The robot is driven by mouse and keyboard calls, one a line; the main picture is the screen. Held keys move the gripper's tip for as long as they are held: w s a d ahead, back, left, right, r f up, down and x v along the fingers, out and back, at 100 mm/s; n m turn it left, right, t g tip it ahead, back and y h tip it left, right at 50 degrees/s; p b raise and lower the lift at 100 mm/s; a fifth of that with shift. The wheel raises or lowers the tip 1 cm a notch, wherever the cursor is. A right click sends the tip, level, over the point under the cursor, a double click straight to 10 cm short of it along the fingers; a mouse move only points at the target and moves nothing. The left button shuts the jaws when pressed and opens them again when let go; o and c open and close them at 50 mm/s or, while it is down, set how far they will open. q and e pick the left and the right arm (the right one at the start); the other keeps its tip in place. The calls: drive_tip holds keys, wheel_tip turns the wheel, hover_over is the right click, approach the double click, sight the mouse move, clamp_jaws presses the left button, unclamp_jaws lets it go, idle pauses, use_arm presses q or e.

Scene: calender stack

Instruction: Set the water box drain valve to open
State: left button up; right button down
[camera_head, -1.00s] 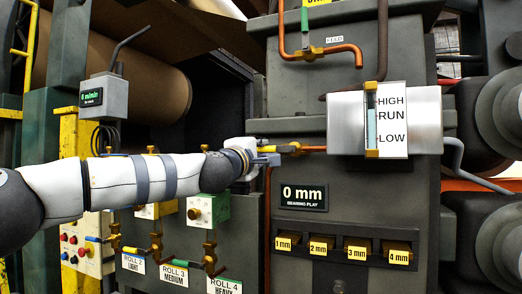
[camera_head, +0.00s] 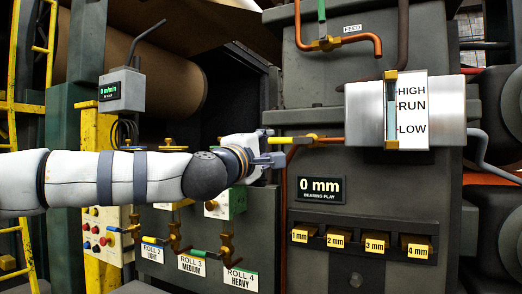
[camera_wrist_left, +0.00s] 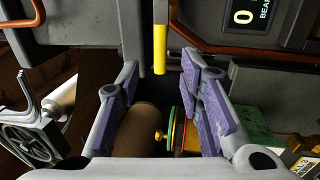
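The metal water box (camera_head: 438,110), a cylinder with a HIGH/RUN/LOW sight gauge, is at the right in the head view. A copper pipe runs from its left side to a brass valve with a yellow lever (camera_head: 282,140). The lever points left, in line with the pipe. My left gripper (camera_head: 282,160) is just below and left of the valve, apart from it. In the left wrist view, its purple-padded fingers are open and empty, and the yellow lever (camera_wrist_left: 160,50) shows between and beyond their tips. My right gripper is out of view.
A green-handled FEED valve (camera_head: 326,44) is above. Below are the 0 mm display (camera_head: 320,189) and several yellow shim blocks (camera_head: 337,239). Roll valves (camera_head: 227,246) and a button panel (camera_head: 105,230) are at lower left. A dark opening lies behind the gripper.

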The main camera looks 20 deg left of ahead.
use_arm(q)
drive_tip(key=s, duration=0.2)
drive_tip(key=s+f, duration=0.1)
drive_tip(key=s, duration=0.1)
drive_tip(key=shift+s, duration=0.25)
